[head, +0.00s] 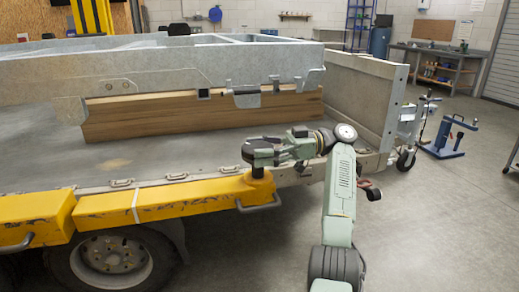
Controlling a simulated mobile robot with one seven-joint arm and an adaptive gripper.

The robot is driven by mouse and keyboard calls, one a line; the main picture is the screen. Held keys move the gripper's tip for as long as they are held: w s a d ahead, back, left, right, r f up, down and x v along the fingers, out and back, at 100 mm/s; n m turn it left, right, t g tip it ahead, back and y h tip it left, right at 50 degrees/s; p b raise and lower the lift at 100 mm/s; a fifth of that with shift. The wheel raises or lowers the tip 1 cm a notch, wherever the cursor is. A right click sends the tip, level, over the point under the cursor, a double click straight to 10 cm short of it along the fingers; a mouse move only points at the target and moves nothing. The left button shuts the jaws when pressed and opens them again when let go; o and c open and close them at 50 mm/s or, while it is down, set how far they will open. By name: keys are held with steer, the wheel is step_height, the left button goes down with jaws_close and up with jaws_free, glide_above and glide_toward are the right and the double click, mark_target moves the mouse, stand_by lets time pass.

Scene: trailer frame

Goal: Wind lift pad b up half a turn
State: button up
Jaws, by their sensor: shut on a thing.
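My gripper (261,153) is at the outer end of the scuffed yellow lift arm (165,203), near the picture's centre. It is shut on lift pad b (258,173), a small dark piece on top of the arm's end. The gripper hides most of the pad. How far the pad is wound up or which way it is turned cannot be told. My arm reaches in from the lower right.
The grey trailer bed (210,155) lies just behind the gripper, carrying a wooden beam (200,112) and a galvanised frame (165,70). A wheel (112,257) is below left. A blue stand (447,140) is at the right. The floor at lower right is clear.

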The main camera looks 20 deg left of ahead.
steer(key=shift+a+f, duration=0.15)
steer(key=shift+f, duration=0.25)
steer(key=o, duration=1)
steer(key=shift+c, duration=0.2)
steer(key=shift+o, duration=1.1)
steer(key=shift+r, duration=0.15)
step_height(320, 180, up, 10)
